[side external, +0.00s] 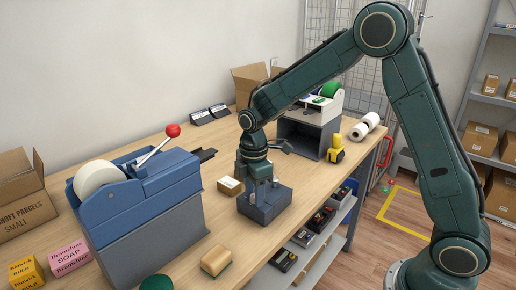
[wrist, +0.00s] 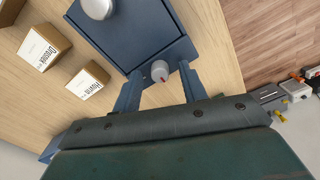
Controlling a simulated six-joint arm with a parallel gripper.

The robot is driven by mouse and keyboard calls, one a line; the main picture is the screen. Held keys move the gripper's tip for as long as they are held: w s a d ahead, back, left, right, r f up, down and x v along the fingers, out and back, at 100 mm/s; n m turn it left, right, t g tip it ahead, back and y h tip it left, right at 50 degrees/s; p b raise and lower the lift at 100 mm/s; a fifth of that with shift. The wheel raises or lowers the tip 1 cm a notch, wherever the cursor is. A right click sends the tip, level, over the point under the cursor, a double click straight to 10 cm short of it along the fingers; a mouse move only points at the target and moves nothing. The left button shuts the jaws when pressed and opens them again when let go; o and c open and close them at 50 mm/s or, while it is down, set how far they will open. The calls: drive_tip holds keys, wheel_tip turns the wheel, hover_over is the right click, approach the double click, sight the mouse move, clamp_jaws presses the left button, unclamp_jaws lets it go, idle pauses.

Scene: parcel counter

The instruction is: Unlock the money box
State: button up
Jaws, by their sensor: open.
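The blue money box (side external: 264,205) stands on the counter in the side external view. In the wrist view its blue top (wrist: 125,37) shows, with a round silver part (wrist: 98,8) at the upper left.
Small cartons (wrist: 87,82) lie left of the box in the wrist view. A large blue tape dispenser (side external: 140,205) with a red-knobbed lever stands at left. A yellow-topped item (side external: 336,149) and white rolls (side external: 365,127) are farther back. The counter's edge is close to the box.

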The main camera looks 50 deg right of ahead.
drive_tip(key=shift+f, duration=0.1)
drive_tip(key=shift+c, duration=0.4)
clamp_jaws()
drive_tip(key=shift+m, duration=0.4)
drive_tip(key=m, duration=0.8)
drive_tip(key=shift+m, duration=0.4)
drive_tip(key=m, duration=0.8)
drive_tip(key=shift+m, duration=0.4)
